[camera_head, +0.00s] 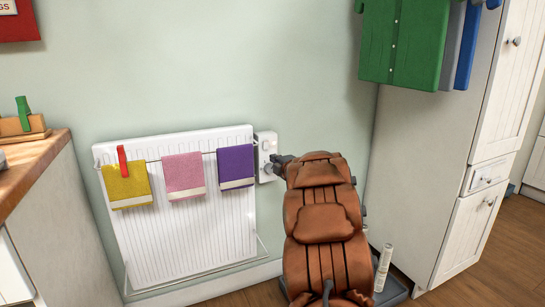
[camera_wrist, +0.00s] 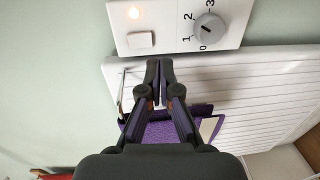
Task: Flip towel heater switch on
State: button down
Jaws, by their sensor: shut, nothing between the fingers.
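The towel heater (camera_head: 185,225) is a white ribbed panel on the pale green wall. Its white control box (camera_head: 265,143) is at its upper right corner. Contact cannot be told. In the head view my gripper (camera_head: 278,163) is by the box, partly hidden by my brown-covered arm.
Yellow (camera_head: 127,187), pink (camera_head: 184,176) and purple (camera_head: 236,166) towels hang on the heater. A wooden-topped counter (camera_head: 35,165) stands left. A tall cabinet (camera_head: 425,140) stands right, with a green shirt (camera_head: 405,40) hanging before it.

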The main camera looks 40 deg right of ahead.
jog(key=p+v, duration=0.1)
jog(key=v, duration=0.6)
jog(key=shift+s+f, duration=0.35)
jog(key=shift+f, duration=0.4)
jog(key=shift+r, duration=0.1)
jog(key=s+a+r+m+g+h+p, duration=0.1)
jog(key=s+a+r+m+g+p, duration=0.3)
jog(key=a+r+p, duration=0.4)
jog(key=s+a+r+m+g+p, duration=0.1)
jog(key=a+r+m+g+p, duration=0.3)
jog(key=a+r+m+p, duration=0.45)
jog(key=s+a+r+g+y+p, duration=0.2)
jog(key=s+a+r+g+p, duration=0.1)
jog(key=s+a+p, duration=0.4)
jog(key=s+a+r+m+g+y+p, duration=0.1)
jog(key=s+a+p, duration=0.5)
jog(key=s+a, duration=0.8)
jog(key=s+a+r+g+y+p, duration=0.4)
jog(key=s+a+p, duration=0.3)
jog(key=s+a, duration=0.3)
jog(key=shift+a+r+g+p, duration=0.35)
jog(key=shift+a+r+g, duration=0.3)
jog(key=shift+r+g, duration=0.15)
jog(key=shift+s, duration=0.15)
